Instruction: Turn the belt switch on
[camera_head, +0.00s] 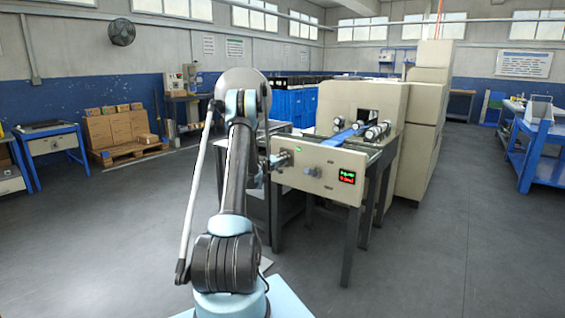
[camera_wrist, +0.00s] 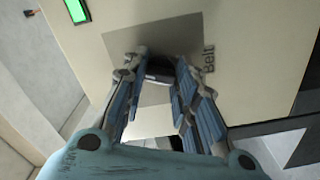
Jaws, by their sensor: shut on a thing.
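The belt switch is a dark knob (camera_wrist: 159,70) on a grey plate beside the printed word "Belt" (camera_wrist: 209,55) in the wrist view. My gripper (camera_wrist: 160,64) has its two blue-padded fingers on either side of the knob and is shut on it. The fingers hide part of the knob, and its exact turn angle is hard to tell. In the head view the arm reaches the left part of the beige machine's front panel (camera_head: 325,186), where the switch itself cannot be made out clearly.
A green light (camera_wrist: 76,10) shines on the panel near the gripper. A display (camera_head: 347,177) with green and red figures is at the panel's right, and a grey fitting (camera_head: 310,172) sticks out mid-panel. Rollers with blue film (camera_head: 345,133) lie above. Floor to the right is clear.

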